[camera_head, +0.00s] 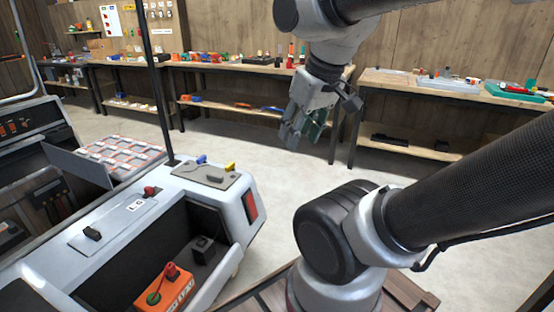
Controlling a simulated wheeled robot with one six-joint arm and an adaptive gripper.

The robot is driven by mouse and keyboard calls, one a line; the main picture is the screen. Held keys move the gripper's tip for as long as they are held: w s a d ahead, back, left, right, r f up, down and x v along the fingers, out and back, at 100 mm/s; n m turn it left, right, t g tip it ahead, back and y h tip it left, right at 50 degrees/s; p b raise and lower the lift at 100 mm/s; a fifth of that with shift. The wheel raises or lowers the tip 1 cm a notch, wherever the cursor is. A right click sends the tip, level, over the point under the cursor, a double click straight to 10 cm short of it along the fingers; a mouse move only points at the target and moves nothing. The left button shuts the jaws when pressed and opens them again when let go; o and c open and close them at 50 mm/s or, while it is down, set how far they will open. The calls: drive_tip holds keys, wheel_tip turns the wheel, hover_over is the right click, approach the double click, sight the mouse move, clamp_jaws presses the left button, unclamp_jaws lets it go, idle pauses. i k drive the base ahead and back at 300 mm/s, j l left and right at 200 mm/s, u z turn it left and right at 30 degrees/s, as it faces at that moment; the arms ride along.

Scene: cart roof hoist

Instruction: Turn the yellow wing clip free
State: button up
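The small yellow wing clip (230,167) sits at the far right corner of a grey plate (214,181) on the cart's white rear body (235,194). A similar blue wing clip (201,159) sits at the plate's far left edge. My gripper (291,141) hangs in the air to the right of the yellow clip and higher in the picture, apart from it. It points down. Its fingers are small and dark here, so their opening is unclear, and I see nothing held in them.
A thin black post (155,80) rises left of the plate. An open bay below holds an orange box (165,290). A red knob (149,191) stands left of the plate. Workbenches with tools (250,68) line the back wall. The floor (280,180) between is clear.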

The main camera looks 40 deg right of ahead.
sight(231, 165)
drive_tip(key=z, duration=0.45)
drive_tip(key=i+l+u, duration=0.3)
drive_tip(key=i+l, duration=0.5)
